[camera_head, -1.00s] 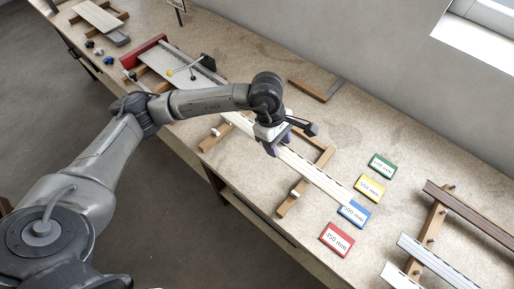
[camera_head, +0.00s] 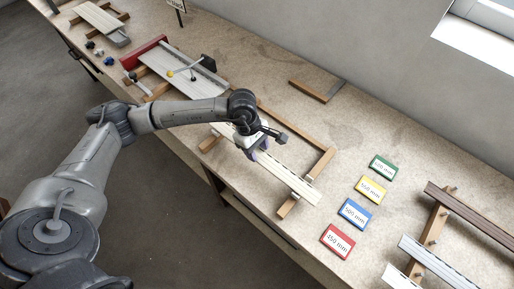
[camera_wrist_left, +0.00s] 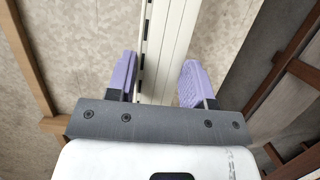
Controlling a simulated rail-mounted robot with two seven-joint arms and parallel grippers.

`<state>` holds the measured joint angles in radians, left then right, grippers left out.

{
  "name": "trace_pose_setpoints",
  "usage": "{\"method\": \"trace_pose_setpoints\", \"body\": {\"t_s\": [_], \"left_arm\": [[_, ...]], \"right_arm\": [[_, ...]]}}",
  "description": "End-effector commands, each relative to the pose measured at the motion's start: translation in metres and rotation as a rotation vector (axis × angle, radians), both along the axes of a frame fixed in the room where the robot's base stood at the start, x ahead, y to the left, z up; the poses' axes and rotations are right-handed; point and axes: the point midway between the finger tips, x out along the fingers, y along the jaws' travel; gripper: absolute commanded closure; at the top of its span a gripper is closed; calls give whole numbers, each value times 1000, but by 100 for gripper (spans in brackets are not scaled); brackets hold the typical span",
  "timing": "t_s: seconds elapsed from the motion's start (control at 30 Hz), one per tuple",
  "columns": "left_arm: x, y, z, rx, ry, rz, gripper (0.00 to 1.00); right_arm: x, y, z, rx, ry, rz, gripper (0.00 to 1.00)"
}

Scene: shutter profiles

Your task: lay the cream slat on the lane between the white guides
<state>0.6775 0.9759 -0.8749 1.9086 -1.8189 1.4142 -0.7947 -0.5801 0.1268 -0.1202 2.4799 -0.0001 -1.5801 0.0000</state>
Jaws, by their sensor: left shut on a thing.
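The cream slat (camera_head: 292,181) is long, pale and ribbed. It lies across the wooden frame, its right end just past the frame's right crossbar (camera_head: 315,175). My left gripper (camera_head: 257,152) is shut on the slat near its middle. In the left wrist view, the purple fingers of the left gripper (camera_wrist_left: 158,78) stand on either side of the slat (camera_wrist_left: 168,45). The small white guides on the crossbars are largely covered by the slat and arm. I cannot tell whether the slat rests between them or hangs just above. My right gripper is not in view.
Red (camera_head: 337,241), blue (camera_head: 354,213), yellow (camera_head: 369,189) and green (camera_head: 383,167) length labels lie right of the frame. A grey machine bed (camera_head: 185,70) is at upper left. The bench behind the frame is mostly clear.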

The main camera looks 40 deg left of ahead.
Motion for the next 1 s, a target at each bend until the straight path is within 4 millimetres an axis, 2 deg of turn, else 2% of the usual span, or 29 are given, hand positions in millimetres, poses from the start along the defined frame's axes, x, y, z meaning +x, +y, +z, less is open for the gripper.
{"method": "trace_pose_setpoints", "body": {"t_s": [0.43, 0.47, 0.7, 1.0], "left_arm": [[0, 0, -6, 0, -1, 0, 76], [0, 0, -6, 0, -1, 0, 52], [0, 0, -5, 0, -1, 0, 29], [0, 0, -2, 0, -1, 0, 27]], "right_arm": [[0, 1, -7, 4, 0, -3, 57], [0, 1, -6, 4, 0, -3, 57], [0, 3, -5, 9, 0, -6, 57], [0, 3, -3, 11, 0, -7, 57]]}}
